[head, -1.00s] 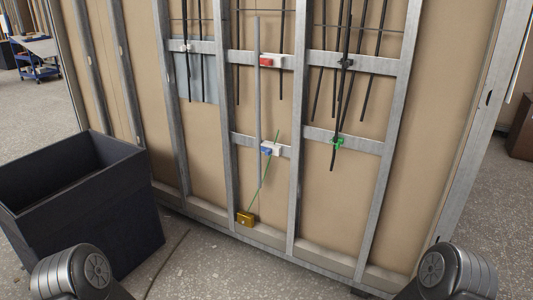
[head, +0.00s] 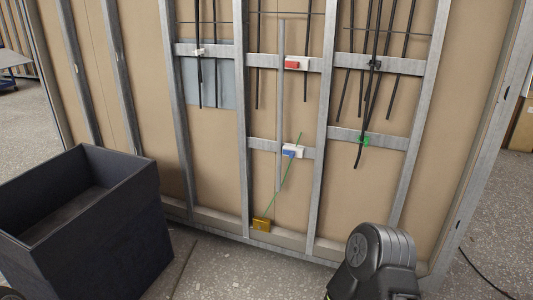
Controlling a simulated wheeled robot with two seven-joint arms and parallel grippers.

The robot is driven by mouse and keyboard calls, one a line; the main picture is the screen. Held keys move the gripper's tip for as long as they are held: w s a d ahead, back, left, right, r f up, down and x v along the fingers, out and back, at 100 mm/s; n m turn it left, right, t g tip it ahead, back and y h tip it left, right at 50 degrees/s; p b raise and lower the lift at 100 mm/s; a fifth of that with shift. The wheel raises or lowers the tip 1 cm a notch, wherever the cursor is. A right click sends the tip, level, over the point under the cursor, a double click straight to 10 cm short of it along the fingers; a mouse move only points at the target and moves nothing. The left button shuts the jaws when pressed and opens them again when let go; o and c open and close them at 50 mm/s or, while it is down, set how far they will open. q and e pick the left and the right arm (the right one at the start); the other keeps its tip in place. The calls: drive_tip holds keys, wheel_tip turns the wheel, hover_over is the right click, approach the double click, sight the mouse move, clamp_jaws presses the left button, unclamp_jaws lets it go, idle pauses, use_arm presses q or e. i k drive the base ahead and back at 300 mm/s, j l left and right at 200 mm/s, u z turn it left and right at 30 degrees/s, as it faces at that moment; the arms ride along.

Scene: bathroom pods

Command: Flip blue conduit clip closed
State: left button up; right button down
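The blue conduit clip (head: 289,154) sits on a white mount (head: 298,149) on the lower cross rail of the wall frame, at the lower part of a grey vertical conduit (head: 281,100). Whether its flap is open or shut is too small to tell. A red clip (head: 292,65) on a white mount holds the upper rail position by the same conduit. Neither of my grippers shows; only a dark link of my arm is at the bottom right of the head view.
A large dark open bin (head: 100,215) stands on the floor at the left. A yellow box (head: 261,224) with a thin green line sits at the wall's base. Black cables hang at the right bay, with a green clip (head: 362,140). Grey metal studs divide the wall.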

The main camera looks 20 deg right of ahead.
sight(291, 153)
drive_tip(key=i+j+u, duration=0.15)
drive_tip(key=i, duration=0.35)
drive_tip(key=i+u, duration=0.2)
drive_tip(key=i, duration=0.3)
drive_tip(key=i+l, duration=0.1)
drive_tip(key=l, duration=0.35)
drive_tip(key=i+l+u, duration=0.15)
drive_tip(key=l, duration=0.7)
drive_tip(key=i+l+u, duration=0.1)
drive_tip(key=l, duration=0.4)
